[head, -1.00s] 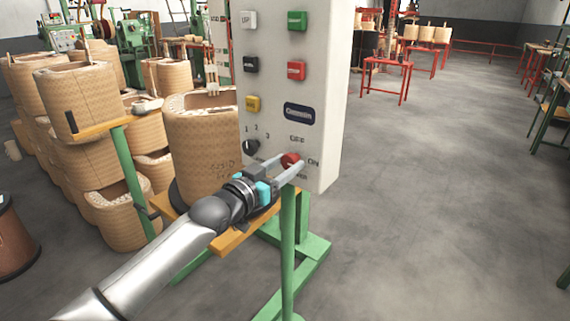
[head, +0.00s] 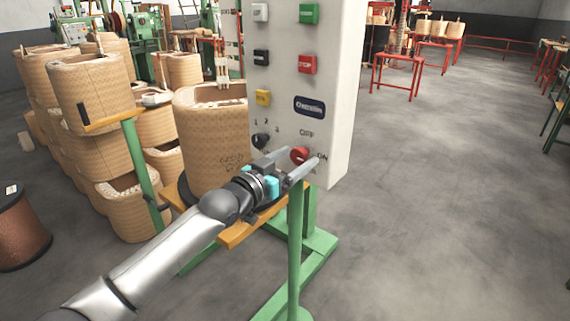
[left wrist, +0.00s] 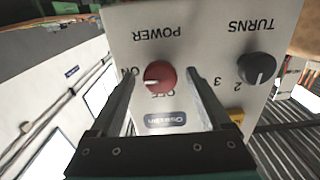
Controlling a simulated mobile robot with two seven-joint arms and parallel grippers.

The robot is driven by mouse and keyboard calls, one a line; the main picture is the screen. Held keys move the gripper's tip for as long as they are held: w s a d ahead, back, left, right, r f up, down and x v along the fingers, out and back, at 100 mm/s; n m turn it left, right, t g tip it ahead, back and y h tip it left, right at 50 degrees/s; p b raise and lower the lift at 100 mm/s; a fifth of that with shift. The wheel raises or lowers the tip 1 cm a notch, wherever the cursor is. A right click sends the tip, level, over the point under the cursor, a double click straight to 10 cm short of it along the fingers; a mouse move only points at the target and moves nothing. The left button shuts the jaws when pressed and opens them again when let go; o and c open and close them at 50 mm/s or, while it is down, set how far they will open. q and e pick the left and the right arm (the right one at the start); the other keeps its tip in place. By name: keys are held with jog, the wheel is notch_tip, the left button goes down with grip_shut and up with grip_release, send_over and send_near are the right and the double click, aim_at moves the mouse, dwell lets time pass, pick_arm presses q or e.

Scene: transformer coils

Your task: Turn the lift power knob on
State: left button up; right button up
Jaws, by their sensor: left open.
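The red power knob (head: 300,155) is on the lower front of the white control panel (head: 335,125), with OFF printed above it and ON to its right. My left gripper (head: 302,157) is open, with one finger on each side of the knob; I cannot tell whether they touch it. In the left wrist view the knob (left wrist: 160,75) shows between the two fingers (left wrist: 155,73). The panel is upside down there, and the knob's white mark points left, roughly toward the ON label. My right gripper is not in view.
A black turns knob (head: 261,141) sits left of the red one, with white, black, yellow, green and red buttons above. A green post (head: 294,250) stands below the panel. A large wound coil (head: 212,135) stands close behind my gripper. Open floor (head: 430,200) lies to the right.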

pick_arm(q)
jog(key=shift+s+a, duration=0.15)
jog(key=p+v, duration=0.4)
jog(key=v, duration=1)
jog(key=shift+s+a+p, duration=0.2)
jog(key=shift+s+p, duration=0.15)
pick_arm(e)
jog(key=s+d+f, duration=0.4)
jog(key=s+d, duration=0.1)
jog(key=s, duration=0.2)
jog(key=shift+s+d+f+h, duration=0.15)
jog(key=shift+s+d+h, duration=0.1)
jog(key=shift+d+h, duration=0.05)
